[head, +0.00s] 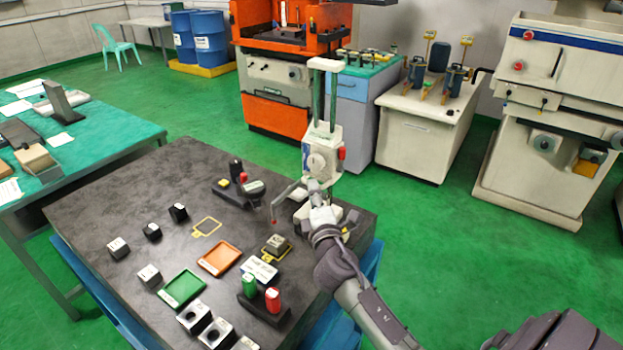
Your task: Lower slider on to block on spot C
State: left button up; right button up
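The height gauge stands at the far right corner of the dark table, with two upright columns. Its pale slider (321,152) has a round dial and a red knob and sits low on the columns. A thin arm (285,201) with a red tip reaches left from it. The tip appears above and beside a small grey block (276,242), which rests on a yellow-outlined spot (268,257); I cannot read its letter. My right gripper (315,187) is at the slider's lower front, seemingly touching it; its finger gap is hidden. My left gripper is out of view.
The dark table (120,202) also holds an orange tray (219,257), a green tray (182,290), a stand with green and red cylinders (262,301), and several small blocks. An empty yellow outline (207,226) lies left of the block. Machines stand behind.

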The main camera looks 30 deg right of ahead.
jog(key=shift+x, duration=1.6)
grip_shut()
notch_tip(320, 180, down, 7)
jog(key=b, duration=0.6)
jog(key=shift+b, duration=0.3)
jog(key=shift+s+r, duration=0.1)
grip_release()
